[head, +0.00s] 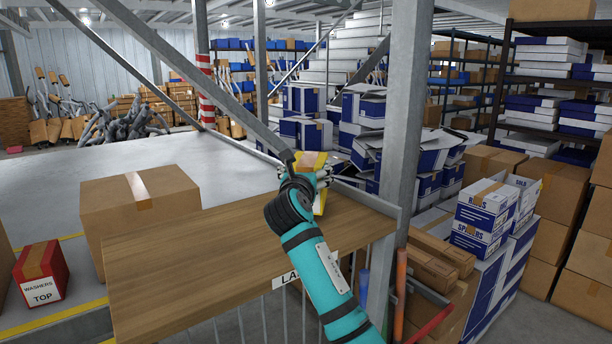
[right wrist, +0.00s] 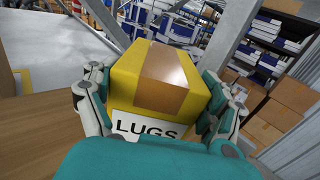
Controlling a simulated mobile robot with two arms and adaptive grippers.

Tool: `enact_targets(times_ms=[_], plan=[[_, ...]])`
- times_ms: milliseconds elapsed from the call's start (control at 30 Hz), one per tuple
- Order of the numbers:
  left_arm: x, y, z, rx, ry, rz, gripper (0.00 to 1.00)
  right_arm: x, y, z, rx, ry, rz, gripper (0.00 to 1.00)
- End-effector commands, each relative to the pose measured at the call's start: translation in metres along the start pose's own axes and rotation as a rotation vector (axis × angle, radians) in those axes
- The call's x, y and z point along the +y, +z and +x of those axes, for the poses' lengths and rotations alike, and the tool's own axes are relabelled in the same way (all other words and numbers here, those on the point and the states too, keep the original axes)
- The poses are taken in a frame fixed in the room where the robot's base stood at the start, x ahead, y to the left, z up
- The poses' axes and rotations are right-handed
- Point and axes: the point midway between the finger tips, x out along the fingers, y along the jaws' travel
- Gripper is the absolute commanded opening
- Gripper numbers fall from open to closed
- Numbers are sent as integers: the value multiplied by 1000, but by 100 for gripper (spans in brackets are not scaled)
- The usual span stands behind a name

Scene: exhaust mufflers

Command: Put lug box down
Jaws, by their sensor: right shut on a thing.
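The lug box is a small yellow box with a brown tape strip and a white label reading LUGS. It shows large in the right wrist view (right wrist: 198,88) and partly in the head view (head: 321,203), where my gripper covers much of it. My right gripper (head: 308,178) is shut on the lug box, with fingers on both sides of it. The box is at the far right part of a wooden bench top (head: 215,262). I cannot tell whether its underside touches the wood. My left gripper is not in view.
A large brown carton (head: 140,207) stands at the left by the bench. A red WASHERS box (head: 41,274) is left of it. A grey steel post (head: 405,110) rises just right of the bench end. Blue and white boxes (head: 487,208) are stacked to the right. The bench's middle is clear.

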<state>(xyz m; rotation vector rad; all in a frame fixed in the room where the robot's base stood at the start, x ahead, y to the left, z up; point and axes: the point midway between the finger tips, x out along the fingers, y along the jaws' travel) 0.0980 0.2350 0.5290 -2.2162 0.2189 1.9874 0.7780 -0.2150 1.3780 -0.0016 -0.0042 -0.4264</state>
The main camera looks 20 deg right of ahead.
Motion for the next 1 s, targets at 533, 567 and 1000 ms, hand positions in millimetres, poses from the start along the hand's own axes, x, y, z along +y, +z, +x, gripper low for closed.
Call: enact_targets(times_ms=[533, 567, 1000], plan=[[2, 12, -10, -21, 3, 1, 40, 0, -23, -1, 1, 0, 1, 93], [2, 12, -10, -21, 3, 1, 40, 0, -23, -1, 1, 0, 1, 97], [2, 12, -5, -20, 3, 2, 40, 1, -24, -11, -1, 1, 0, 100]])
